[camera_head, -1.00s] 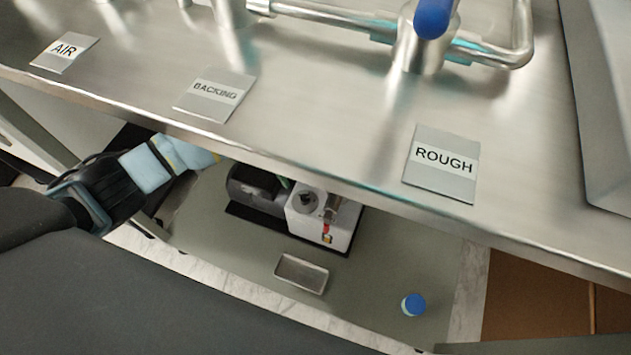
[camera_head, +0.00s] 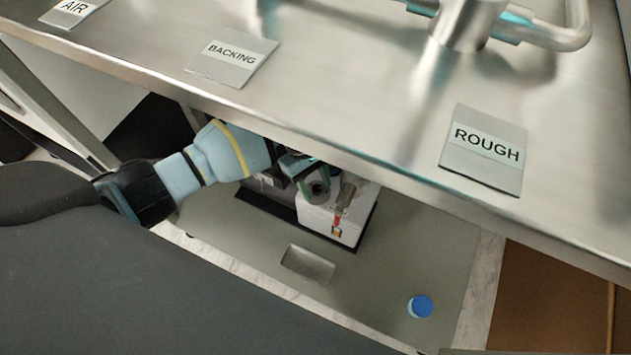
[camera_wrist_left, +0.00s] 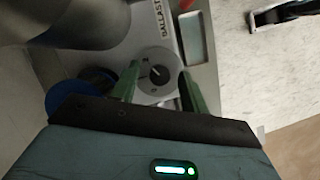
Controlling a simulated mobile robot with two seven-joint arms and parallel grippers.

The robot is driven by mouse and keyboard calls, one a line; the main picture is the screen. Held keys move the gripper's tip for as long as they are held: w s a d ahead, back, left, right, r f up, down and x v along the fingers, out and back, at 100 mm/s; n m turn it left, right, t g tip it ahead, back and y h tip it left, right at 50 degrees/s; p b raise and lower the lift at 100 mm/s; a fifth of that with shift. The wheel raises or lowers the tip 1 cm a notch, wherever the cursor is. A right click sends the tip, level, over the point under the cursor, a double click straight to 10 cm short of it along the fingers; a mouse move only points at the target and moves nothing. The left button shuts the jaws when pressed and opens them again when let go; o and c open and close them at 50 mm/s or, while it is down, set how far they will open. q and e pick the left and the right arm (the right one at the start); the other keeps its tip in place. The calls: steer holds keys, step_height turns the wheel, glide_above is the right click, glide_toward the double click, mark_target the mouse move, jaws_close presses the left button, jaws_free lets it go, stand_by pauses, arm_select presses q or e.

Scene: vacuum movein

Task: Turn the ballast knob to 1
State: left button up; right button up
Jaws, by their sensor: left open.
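The ballast knob (camera_wrist_left: 157,72) is a round grey dial with a black pointer mark, beside the BALLAST label (camera_wrist_left: 158,22) in the left wrist view. The knob sits on the white-fronted pump (camera_head: 322,218) on the shelf under the steel counter. My left gripper (camera_wrist_left: 158,88) is open, with its green fingers on either side of the knob. Whether they touch it I cannot tell. In the head view the left gripper (camera_head: 312,181) partly covers the knob area. My right gripper is not in view.
The steel counter (camera_head: 370,130) overhangs the pump, its front edge close above my left arm. A small metal tray (camera_head: 308,265) and a blue-capped container (camera_head: 420,306) rest on the shelf in front. The shelf between them is clear.

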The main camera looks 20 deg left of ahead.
arm_select(q)
steer(key=c, duration=1)
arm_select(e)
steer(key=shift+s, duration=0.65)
